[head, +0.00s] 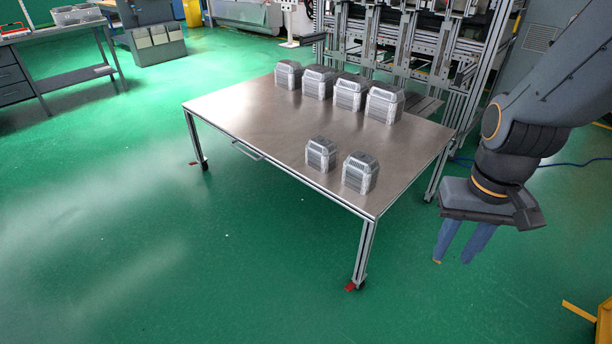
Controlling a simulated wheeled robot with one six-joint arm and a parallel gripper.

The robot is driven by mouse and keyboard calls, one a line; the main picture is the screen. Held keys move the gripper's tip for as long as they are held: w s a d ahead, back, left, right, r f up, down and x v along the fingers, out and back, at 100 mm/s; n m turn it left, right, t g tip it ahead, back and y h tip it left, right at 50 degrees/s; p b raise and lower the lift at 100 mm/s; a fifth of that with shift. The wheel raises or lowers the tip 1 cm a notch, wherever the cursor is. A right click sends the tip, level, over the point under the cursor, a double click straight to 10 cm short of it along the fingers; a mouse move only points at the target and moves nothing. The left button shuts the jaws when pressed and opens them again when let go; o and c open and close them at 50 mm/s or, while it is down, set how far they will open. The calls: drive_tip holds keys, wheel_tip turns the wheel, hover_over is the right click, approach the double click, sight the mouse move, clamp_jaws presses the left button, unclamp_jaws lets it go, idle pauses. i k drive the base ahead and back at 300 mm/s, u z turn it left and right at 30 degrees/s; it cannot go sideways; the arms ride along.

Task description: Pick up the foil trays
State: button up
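Several silver foil trays stand on a metal-topped table (240,125). They look like ribbed stacks. A row of larger ones lines the far edge, from the left one (288,75) past two middle ones (319,82) (350,92) to the right one (384,103). Two smaller ones, a left one (321,154) and a right one (359,172), stand nearer the front right edge. My gripper (454,262) hangs over the floor right of the table, apart from all trays. Its two blue fingers point down with a gap between them, and nothing is between them.
The table's left and front middle surface is bare. A metal frame machine (420,50) stands close behind the table. A workbench (60,55) is at the far left. Green floor (150,250) is open in front and left. A yellow object (604,322) sits at the lower right.

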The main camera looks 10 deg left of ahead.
sight(361, 171)
drive_tip(key=u, duration=0.25)
drive_tip(key=k, duration=0.45)
drive_tip(key=u, duration=1.15)
drive_tip(key=i, duration=1.3)
drive_tip(key=z, duration=0.65)
drive_tip(key=i, duration=0.6)
drive_tip(key=z, duration=0.7)
